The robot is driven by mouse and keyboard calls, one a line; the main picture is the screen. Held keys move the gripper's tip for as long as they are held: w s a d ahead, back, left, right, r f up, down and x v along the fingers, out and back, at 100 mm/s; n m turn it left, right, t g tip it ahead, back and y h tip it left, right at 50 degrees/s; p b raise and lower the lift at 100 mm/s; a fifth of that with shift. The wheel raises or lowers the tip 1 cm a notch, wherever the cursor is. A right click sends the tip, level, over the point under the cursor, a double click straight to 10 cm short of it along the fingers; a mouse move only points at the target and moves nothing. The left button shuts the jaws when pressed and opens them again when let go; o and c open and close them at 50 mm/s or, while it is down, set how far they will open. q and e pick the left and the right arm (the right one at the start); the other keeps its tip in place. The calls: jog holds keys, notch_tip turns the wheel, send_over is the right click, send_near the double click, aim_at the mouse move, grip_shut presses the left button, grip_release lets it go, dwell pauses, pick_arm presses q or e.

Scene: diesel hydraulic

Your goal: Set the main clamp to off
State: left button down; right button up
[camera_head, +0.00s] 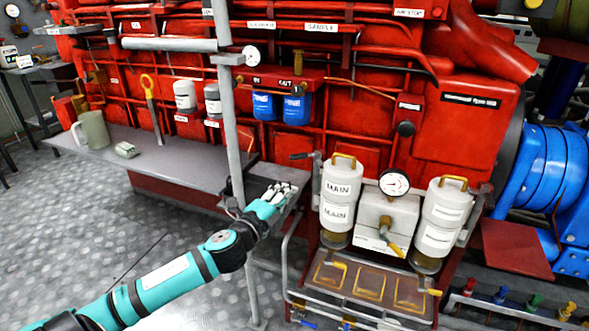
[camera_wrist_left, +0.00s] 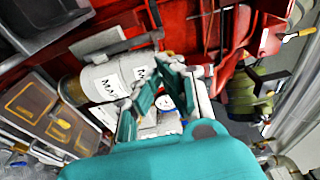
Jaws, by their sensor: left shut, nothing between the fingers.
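The white canister labelled MAIN (camera_head: 338,190) stands upright on the red unit and has a yellow handle on top. A grey clamp bar with a dark lever (camera_head: 301,156) sits at its upper left side; I cannot tell its setting. In the left wrist view the MAIN canister (camera_wrist_left: 112,80) lies on its side in the picture, with a grey bar and dark handle (camera_wrist_left: 122,46) along it. My left gripper (camera_head: 284,190) is shut and empty, left of the canister and apart from it in the head view. My right gripper is not in view.
A second white canister (camera_head: 440,218) stands to the right, with a gauge (camera_head: 394,183) and a yellow-handled valve box between. A grey post (camera_head: 232,120) rises left of my gripper. A grey bench (camera_head: 175,160) holds a mug (camera_head: 93,131). Brown trays (camera_head: 368,287) lie below the canisters.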

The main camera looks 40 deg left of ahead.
pick_arm(q)
jog(key=w+a, duration=0.3)
jog(key=w, duration=0.9)
jog(key=shift+a+r+b, duration=0.15)
jog(key=shift+a+b, duration=0.15)
jog(key=shift+b, duration=0.15)
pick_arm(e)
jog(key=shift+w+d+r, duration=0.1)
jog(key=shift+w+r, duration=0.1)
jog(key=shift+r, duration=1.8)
pick_arm(q)
jog(key=shift+w, duration=0.1)
jog(key=shift+a, duration=0.15)
